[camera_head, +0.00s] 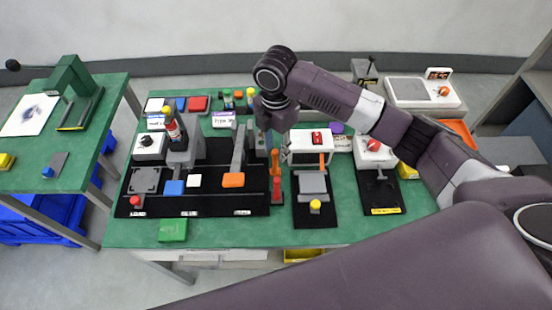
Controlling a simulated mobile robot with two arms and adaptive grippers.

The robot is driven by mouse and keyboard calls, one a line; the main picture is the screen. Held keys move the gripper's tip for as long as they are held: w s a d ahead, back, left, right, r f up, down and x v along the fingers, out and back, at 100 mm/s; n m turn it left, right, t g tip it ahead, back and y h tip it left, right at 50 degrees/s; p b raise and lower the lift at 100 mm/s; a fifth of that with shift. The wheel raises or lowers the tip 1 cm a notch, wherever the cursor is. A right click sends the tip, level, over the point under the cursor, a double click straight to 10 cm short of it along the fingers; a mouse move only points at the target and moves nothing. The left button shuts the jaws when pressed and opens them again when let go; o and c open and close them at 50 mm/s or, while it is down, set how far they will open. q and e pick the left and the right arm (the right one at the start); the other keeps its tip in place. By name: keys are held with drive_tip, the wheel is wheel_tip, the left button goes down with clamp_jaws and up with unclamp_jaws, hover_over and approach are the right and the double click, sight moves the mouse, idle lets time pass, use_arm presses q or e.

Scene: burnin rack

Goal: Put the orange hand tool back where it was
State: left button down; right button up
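My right arm comes in from the right and its gripper (266,140) points down over the middle of the green table. The wrist hides much of it, so I cannot tell whether its fingers are open or shut. A slim orange item (275,162), probably the orange hand tool, stands close below and beside the gripper. I cannot tell whether they touch. A red piece (277,189) is just in front of it. An orange-ended grey lever (234,180) is to the left, on the black mat. My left gripper is not in view.
The green table (240,232) is crowded. A black fixture mat (150,210) lies left; smaller black mats (318,226) lie right. A white box with a red switch (304,144) stands right of the gripper. A green block (173,230) sits near the front edge, with bare tabletop beside it.

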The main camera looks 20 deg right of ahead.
drive_tip(key=shift+r, duration=2.05)
